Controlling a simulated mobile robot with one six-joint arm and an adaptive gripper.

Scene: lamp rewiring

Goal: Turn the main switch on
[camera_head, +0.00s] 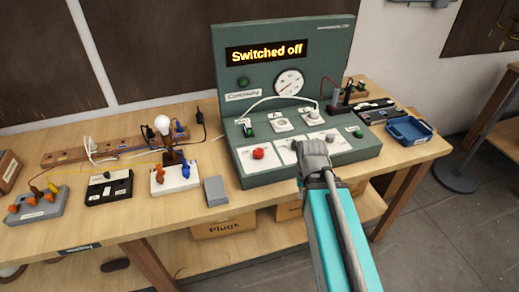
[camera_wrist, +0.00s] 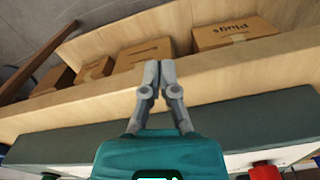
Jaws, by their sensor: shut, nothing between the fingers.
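The green test panel (camera_head: 292,100) stands on the workbench, and its display (camera_head: 265,53) reads "Switched off". A red knob (camera_head: 258,153) sits on a white plate at the left of the panel's sloped front; it also shows at the lower right edge of the wrist view (camera_wrist: 265,172). Small green switches show on the panel, one at the right (camera_head: 355,131); the labels are too small to tell which is the main switch. My gripper (camera_wrist: 151,72) is shut and empty, its fingertips together. In the head view it is over the panel's front edge, right of the red knob, hiding part of the front.
A blue tray (camera_head: 410,131) is right of the panel, and a grey block (camera_head: 215,191) is left of it. A lamp bulb (camera_head: 162,125) and wired modules stand further left. Cardboard boxes (camera_wrist: 235,33) sit on the shelf under the bench. A white cable loops over the panel.

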